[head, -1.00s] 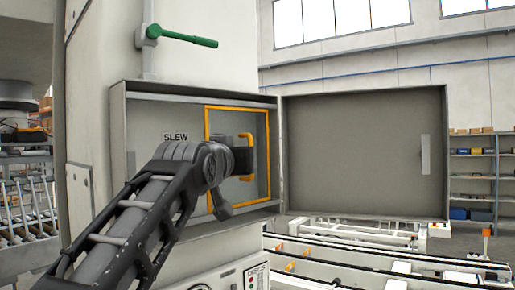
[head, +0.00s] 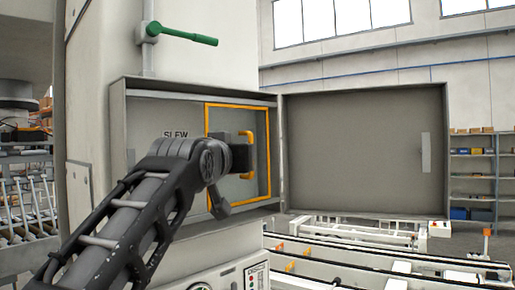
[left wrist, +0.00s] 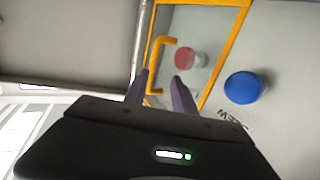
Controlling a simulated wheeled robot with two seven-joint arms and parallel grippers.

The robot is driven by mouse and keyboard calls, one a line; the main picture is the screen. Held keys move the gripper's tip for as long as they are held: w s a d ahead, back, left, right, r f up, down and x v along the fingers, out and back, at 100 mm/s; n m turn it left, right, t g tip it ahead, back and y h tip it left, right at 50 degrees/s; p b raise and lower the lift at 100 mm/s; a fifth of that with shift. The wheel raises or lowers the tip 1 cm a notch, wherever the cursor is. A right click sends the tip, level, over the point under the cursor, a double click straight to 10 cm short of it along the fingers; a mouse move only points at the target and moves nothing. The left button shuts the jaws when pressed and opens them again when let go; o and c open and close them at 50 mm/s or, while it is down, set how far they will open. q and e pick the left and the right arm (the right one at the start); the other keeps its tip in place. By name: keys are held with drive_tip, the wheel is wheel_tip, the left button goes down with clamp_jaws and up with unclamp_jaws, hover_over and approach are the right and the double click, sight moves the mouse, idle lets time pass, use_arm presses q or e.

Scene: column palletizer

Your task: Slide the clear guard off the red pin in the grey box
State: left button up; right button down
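The clear guard (head: 226,121) has a yellow frame and a yellow handle (head: 250,150). It covers the right part of the open grey box (head: 118,130). In the left wrist view the red pin (left wrist: 187,58) shows behind the clear guard (left wrist: 212,40), beside the handle (left wrist: 170,41). My left gripper (left wrist: 161,77) is open at the handle, its fingertips apart on either side of the handle's bar. I cannot tell whether they touch it. In the head view my left wrist hides part of the guard and the red pin. My right gripper is not in view.
A blue knob (left wrist: 245,87) sits beside the guard on the box's back panel, near the SLEW label (head: 175,134). The box's grey door (head: 360,150) stands open to the right. A green-handled lever (head: 185,35) is above. Conveyors (head: 370,262) lie below right.

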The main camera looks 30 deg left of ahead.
use_arm(q)
drive_tip(key=b+v, duration=0.1)
drive_tip(key=v, duration=0.5)
drive_tip(key=shift+s+d+b, duration=0.15)
drive_tip(key=shift+d+b, duration=0.05)
drive_tip(key=shift+b, duration=0.2)
drive_tip(key=shift+c, duration=0.3)
